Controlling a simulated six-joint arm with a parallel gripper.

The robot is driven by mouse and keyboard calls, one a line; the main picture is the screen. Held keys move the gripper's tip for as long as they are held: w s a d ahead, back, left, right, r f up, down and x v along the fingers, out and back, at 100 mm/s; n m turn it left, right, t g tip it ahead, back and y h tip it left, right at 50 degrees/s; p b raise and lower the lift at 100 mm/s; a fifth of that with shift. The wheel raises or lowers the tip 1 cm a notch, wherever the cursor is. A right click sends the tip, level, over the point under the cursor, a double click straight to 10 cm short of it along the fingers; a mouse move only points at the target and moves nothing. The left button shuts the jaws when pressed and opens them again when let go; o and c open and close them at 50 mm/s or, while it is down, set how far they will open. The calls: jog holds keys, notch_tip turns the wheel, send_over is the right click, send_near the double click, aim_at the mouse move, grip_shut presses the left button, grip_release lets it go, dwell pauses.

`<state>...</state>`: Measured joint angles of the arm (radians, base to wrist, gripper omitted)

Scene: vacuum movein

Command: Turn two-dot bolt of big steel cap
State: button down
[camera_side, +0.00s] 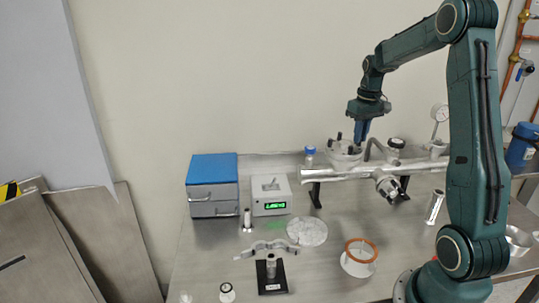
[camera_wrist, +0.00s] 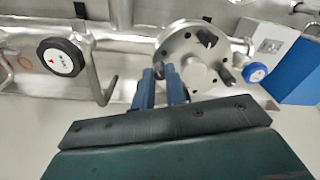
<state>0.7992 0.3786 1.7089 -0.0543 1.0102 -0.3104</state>
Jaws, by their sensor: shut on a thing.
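The big steel cap (camera_wrist: 184,47) is a round grey flange with a central hub in the wrist view. In the side view the cap (camera_side: 343,156) sits on top of the steel pipe. Dark bolts (camera_wrist: 208,40) stand around its rim; no dot marks can be read. My gripper (camera_wrist: 161,74) points at the cap's near-left rim, its blue fingers close together on a bolt there. The fingers mostly hide that bolt. In the side view my gripper (camera_side: 359,143) reaches down to the cap's right side.
A black-rimmed gauge (camera_wrist: 61,57) and a bent tube (camera_wrist: 103,88) lie left of my fingers. A blue-capped bottle (camera_wrist: 255,72) and blue drawer box (camera_wrist: 301,72) are to the right.

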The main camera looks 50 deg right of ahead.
jog(key=n, duration=0.4)
jog(key=shift+s, duration=0.15)
jog(key=n, duration=0.5)
jog(key=shift+n, duration=0.3)
jog(key=c, duration=1.4)
grip_release()
jog(key=shift+c, duration=0.2)
jog(key=shift+r, duration=0.1)
notch_tip(320, 180, up, 14)
jog(key=shift+s+d+f, duration=0.15)
jog(key=shift+s+f, duration=0.05)
jog(key=shift+s, duration=0.1)
